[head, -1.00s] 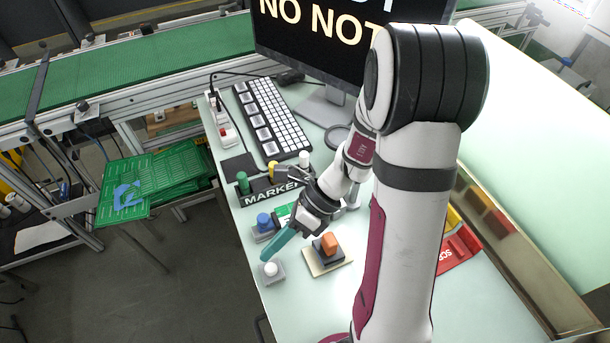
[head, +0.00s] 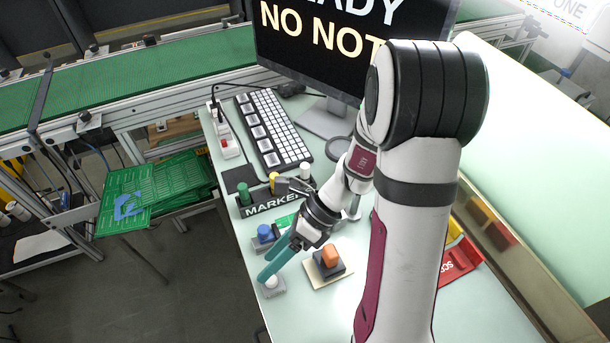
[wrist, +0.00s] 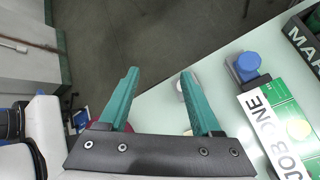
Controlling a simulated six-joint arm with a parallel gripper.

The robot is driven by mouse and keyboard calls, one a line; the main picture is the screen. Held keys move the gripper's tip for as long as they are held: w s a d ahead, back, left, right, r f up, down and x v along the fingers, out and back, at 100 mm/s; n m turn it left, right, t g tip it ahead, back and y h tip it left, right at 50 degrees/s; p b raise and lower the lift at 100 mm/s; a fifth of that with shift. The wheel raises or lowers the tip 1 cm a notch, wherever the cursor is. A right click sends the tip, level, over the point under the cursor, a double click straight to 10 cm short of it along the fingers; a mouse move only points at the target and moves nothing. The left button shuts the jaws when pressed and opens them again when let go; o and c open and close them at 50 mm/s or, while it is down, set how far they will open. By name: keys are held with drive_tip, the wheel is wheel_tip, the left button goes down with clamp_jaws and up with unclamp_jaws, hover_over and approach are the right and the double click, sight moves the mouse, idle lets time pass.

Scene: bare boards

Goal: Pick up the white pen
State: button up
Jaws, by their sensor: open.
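A white upright pen (head: 305,170) stands at the right end of the black MARKER holder (head: 272,203), beside a yellow pen (head: 274,180) and a green pen (head: 243,192). My gripper (head: 266,264) has two teal fingers spread apart with nothing between them. It points down-left at the table's left edge, well in front of the holder, near a small white knob (head: 271,282) on a grey base. In the wrist view, my gripper (wrist: 160,72) is open; only a corner of the MARKER holder (wrist: 305,32) shows there, and the white pen is not visible.
A blue knob (head: 265,232) and an orange block (head: 330,256) on a dark base stand near my gripper. A keyboard (head: 272,130) and monitor (head: 350,40) are behind the holder. Floor opens left of the table.

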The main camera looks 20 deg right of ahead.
drive_tip(key=w+d+n+h, duration=0.1)
drive_tip(key=w+d+n, duration=0.25)
drive_tip(key=n, duration=0.55)
wheel_tip(320, 180, up, 9)
drive_tip(key=m+t+h, duration=0.1)
drive_tip(key=m+h, duration=0.7)
drive_tip(key=m, duration=2.6)
hover_over(305, 165)
wheel_tip(305, 165, down, 15)
drive_tip(key=shift+r, duration=0.1)
clamp_jaws()
